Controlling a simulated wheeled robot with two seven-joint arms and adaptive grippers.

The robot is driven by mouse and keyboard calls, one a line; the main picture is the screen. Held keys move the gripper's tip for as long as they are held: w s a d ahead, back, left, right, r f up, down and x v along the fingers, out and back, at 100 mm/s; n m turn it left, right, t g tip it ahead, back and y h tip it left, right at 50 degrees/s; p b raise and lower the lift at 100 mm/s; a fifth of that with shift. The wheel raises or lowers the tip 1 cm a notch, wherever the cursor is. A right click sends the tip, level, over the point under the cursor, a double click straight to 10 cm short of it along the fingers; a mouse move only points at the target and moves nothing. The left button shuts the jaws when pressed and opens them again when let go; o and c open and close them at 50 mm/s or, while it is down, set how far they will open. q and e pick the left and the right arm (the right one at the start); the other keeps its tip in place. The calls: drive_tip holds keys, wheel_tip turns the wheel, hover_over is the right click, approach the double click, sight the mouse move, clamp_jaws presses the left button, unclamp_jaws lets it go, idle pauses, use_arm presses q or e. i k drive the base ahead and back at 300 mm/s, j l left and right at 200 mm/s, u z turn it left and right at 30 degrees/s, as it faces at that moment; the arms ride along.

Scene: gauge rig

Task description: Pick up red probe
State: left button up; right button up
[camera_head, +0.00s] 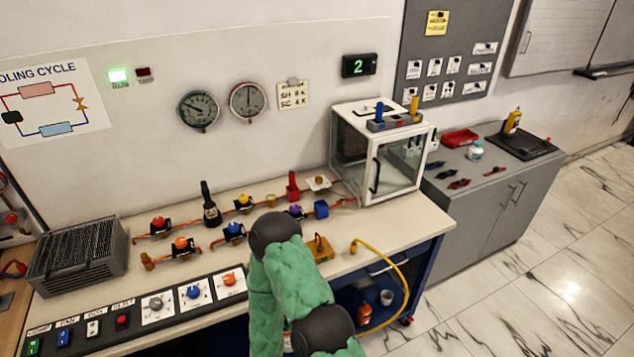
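A red upright piece (293,187), which looks like the red probe, stands on the pipe run at the back of the bench (345,247), left of the clear-sided case (383,150). It is small, and I cannot tell how it is seated. A blue probe-like piece (379,113) and a yellow one (414,105) stand in a grey holder on top of the case. One of my arms, green with black joints, rises from the bottom middle over the bench front. Neither gripper's fingers show.
Coloured valves line the pipes, with a black upright tool (210,205) among them. A yellow hose (398,270) hangs over the bench's right front. A grey cabinet (488,200) stands right, holding a red tray (460,138), a jar and small clips. The floor at right is clear.

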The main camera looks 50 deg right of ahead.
sight(291, 173)
drive_tip(key=z, duration=1.45)
drive_tip(key=i+l+u, duration=0.2)
drive_tip(key=k+j, duration=0.05)
drive_tip(key=k, duration=0.05)
